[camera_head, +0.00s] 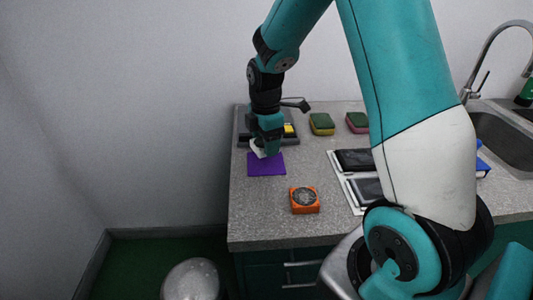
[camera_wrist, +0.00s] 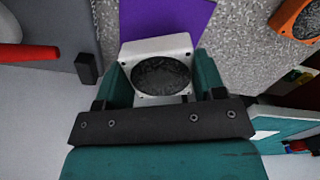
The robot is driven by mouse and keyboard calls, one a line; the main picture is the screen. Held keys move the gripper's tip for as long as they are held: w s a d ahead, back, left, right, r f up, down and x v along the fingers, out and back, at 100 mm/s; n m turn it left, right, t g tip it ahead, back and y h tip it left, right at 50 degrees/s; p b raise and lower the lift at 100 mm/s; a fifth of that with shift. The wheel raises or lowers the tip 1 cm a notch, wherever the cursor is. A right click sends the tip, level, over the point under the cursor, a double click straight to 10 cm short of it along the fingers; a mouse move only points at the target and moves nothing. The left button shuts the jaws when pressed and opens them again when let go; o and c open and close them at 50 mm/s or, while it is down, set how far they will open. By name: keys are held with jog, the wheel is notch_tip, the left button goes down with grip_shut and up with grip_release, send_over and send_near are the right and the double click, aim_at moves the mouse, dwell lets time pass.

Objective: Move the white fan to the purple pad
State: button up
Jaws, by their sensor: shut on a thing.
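The white fan (camera_wrist: 157,46) has a square white frame with a dark round grille. My gripper (camera_wrist: 160,85) is shut on it, with one finger on each side in the wrist view. In the head view the white fan (camera_head: 257,148) shows only in part, behind my gripper (camera_head: 268,148). The purple pad (camera_head: 266,165) lies flat on the grey counter. In the wrist view the purple pad (camera_wrist: 165,17) is just beyond the fan. The fan is at the pad's back edge in the head view; I cannot tell whether it touches the pad.
An orange fan (camera_head: 304,199) sits on the counter to the front right of the pad. Two sponges (camera_head: 322,124) (camera_head: 358,122) lie toward the back. Dark devices (camera_head: 355,160) lie on a white tray at the right. A sink (camera_head: 505,135) is at far right.

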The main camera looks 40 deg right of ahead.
aim_at(266, 163)
jog(key=shift+f, duration=2.15)
jog(key=shift+f, duration=0.15)
jog(key=o, duration=0.9)
jog(key=shift+s, duration=0.1)
